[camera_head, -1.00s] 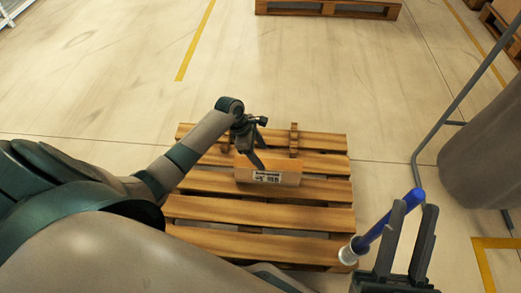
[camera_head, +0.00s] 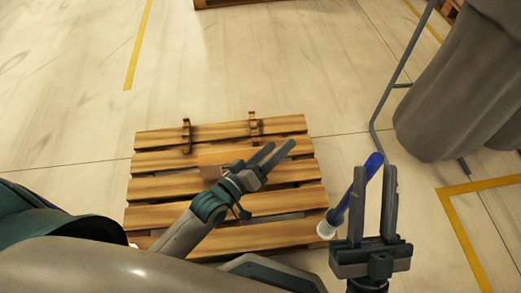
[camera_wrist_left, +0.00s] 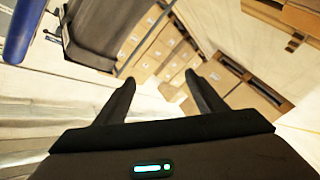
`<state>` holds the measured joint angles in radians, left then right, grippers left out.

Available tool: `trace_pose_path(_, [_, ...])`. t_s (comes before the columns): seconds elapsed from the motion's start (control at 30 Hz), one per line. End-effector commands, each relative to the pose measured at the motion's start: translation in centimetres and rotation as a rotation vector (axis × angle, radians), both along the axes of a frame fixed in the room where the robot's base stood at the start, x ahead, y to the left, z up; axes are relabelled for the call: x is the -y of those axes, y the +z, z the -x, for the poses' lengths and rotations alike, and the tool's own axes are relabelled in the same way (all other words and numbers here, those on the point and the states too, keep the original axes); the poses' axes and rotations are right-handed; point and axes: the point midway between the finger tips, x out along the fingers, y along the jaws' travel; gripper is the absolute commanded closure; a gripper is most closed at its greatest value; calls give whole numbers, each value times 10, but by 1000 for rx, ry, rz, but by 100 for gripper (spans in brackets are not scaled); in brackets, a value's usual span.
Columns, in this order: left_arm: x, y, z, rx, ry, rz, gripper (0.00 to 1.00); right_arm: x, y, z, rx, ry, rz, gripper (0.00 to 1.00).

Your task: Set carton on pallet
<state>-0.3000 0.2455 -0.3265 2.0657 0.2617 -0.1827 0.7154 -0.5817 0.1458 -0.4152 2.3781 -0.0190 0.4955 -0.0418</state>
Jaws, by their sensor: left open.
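The tan carton (camera_head: 211,161) rests on the wooden pallet (camera_head: 160,216), near its middle. My left gripper (camera_head: 281,147) is in front of the carton in the head view and hides part of it. Its fingers are spread, point to the upper right and hold nothing. The left wrist view also shows these fingers apart and empty (camera_wrist_left: 160,95). My right gripper (camera_head: 376,172) is upright to the right of the pallet, with its fingers apart. A blue rod with a white end (camera_head: 353,199) passes behind its left finger; I cannot tell whether they touch.
A grey bin-like object (camera_head: 458,85) with a metal tube frame (camera_head: 393,103) stands at the right. Another pallet (camera_head: 225,2) lies at the far edge. Yellow floor lines (camera_head: 138,45) run nearby. Stacked cartons (camera_wrist_left: 160,50) show in the wrist view.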

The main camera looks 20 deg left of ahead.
Motion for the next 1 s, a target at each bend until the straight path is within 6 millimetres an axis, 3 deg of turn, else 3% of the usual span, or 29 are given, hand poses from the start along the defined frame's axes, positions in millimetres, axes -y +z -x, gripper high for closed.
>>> trace_pose_path(0.1, [17, 76, 48, 327, 34, -129, 36, 0, 0, 0, 0, 0, 0, 69])
trace_pose_path(0.2, [21, 135, 88, 571, 110, -235, 36, 0, 0, 0, 0, 0, 0, 69])
trace_pose_path(0.3, [19, 183, 124, 758, 201, -320, 36, 0, 0, 0, 0, 0, 0, 69])
trace_pose_path(0.4, [15, 213, 149, 877, 276, -379, 36, 0, 0, 0, 0, 1, -1, 69])
trace_pose_path(0.57, [13, 233, 166, 952, 332, -419, 36, 0, 0, 0, 0, 1, -1, 69])
trace_pose_path(1.0, [12, 233, 166, 954, 333, -421, 36, 0, 0, 0, 0, 1, -1, 69])
